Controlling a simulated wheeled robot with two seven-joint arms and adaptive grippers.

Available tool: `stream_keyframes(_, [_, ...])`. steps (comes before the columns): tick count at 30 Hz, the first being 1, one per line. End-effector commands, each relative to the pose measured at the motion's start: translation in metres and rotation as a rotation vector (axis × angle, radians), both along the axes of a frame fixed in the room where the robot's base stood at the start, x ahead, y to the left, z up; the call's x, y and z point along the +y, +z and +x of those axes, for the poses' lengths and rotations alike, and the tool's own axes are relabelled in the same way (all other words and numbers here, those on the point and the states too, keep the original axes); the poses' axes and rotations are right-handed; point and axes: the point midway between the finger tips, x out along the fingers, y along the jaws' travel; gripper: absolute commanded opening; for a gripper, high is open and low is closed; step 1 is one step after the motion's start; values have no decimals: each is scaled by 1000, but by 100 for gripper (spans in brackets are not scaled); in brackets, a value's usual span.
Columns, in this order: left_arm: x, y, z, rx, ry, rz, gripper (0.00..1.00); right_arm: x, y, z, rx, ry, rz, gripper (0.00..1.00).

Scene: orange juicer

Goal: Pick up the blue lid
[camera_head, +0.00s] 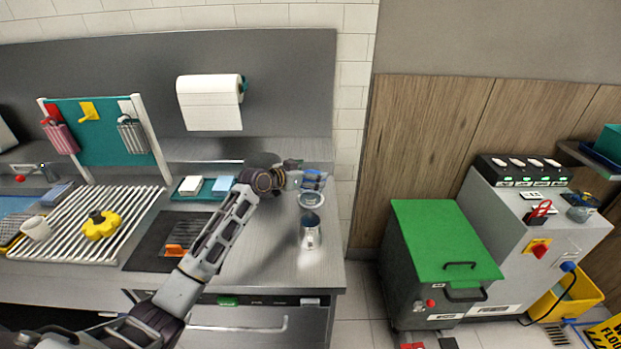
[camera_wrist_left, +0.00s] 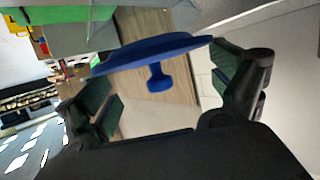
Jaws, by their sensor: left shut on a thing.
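The blue lid (camera_wrist_left: 150,55) is a flat disc with a small knob, seen nearly edge-on in the left wrist view. My left gripper (camera_wrist_left: 168,80) is shut on it, with one finger on each side of the disc. In the head view the left gripper (camera_head: 305,180) holds the blue lid (camera_head: 313,174) above the back right part of the counter. A round pale-rimmed vessel (camera_head: 311,200) shows just below the gripper, and I cannot tell the gap between them. My right gripper is not in view.
A metal jug (camera_head: 310,234) stands in front of the vessel. A green-topped bin (camera_head: 440,240) stands right.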

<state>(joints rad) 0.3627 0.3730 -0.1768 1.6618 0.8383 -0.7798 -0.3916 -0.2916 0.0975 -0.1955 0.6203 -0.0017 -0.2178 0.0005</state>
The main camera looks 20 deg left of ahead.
Motion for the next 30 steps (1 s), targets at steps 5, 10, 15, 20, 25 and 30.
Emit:
stream_keyframes(5, [0, 26, 0, -4, -1, 3, 79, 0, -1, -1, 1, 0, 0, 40])
stream_keyframes(10, [0, 51, 0, -3, 0, 2, 79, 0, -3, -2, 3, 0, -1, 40])
stream_keyframes(15, [0, 71, 0, -2, 0, 1, 79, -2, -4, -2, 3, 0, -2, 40])
stream_keyframes(20, [0, 81, 0, 0, 0, 1, 79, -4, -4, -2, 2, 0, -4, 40])
stream_keyframes(25, [0, 83, 0, 1, 0, 0, 79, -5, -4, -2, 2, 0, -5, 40])
stream_keyframes(30, [0, 83, 0, 1, 0, 0, 79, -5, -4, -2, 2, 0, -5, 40])
